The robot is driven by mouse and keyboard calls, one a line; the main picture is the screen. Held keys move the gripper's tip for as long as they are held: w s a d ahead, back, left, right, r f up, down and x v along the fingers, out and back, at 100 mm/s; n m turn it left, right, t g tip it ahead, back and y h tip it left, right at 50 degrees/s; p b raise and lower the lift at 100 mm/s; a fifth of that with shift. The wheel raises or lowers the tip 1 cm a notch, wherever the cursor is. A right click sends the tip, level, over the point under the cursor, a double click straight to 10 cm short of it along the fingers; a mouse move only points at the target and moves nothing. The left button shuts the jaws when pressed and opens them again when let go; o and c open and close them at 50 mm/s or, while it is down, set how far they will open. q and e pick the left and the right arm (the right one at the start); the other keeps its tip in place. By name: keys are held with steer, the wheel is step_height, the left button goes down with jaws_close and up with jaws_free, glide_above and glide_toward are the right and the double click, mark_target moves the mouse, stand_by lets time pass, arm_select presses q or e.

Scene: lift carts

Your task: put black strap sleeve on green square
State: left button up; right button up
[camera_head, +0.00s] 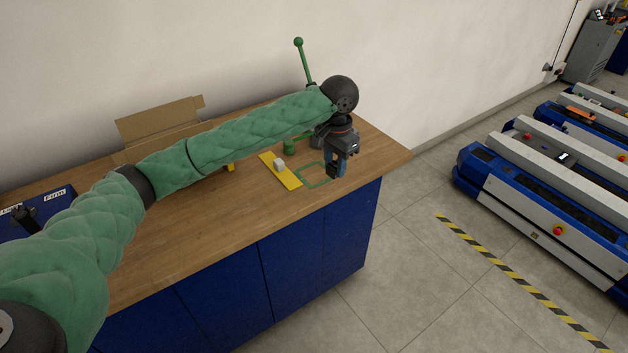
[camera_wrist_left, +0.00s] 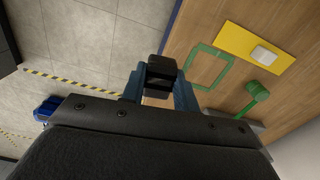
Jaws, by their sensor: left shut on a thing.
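My left gripper (camera_head: 337,170) reaches over the right end of the wooden table and is shut on the black strap sleeve (camera_wrist_left: 162,72). In the left wrist view the small dark sleeve sits between the two blue fingers (camera_wrist_left: 161,92). The green square (camera_head: 303,178) is an empty outline on the table, just left of the gripper in the head view. It also shows in the left wrist view (camera_wrist_left: 218,50), to the right of the sleeve. The sleeve is beside the outline in both views; its height above the table is hard to tell. My right gripper is out of view.
A yellow plate (camera_head: 286,180) with a white block (camera_head: 279,163) lies beside the square. A green lever with a ball (camera_head: 299,43) and a green knob (camera_wrist_left: 258,89) stand behind. A cardboard box (camera_head: 158,121) is at the back left. The table's front edge is close to the gripper.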

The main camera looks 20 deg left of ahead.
arm_select(q)
steer(key=shift+w+d+r+m, duration=0.6)
steer(key=shift+w+d+r, duration=0.1)
steer(key=shift+w, duration=0.05)
steer(key=shift+w+r, duration=0.1)
steer(key=shift+w, duration=0.15)
steer(key=p, duration=0.3)
glide_above(313, 175)
step_height(313, 175, down, 7)
steer(key=shift+w+r, duration=0.1)
steer(key=shift+f+p, duration=0.5)
steer(key=shift+f, duration=1.5)
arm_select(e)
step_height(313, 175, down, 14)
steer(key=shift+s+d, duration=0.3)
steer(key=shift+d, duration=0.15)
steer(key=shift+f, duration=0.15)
arm_select(q)
steer(key=o, duration=1.1)
steer(key=shift+f, duration=0.1)
steer(key=shift+c, duration=0.2)
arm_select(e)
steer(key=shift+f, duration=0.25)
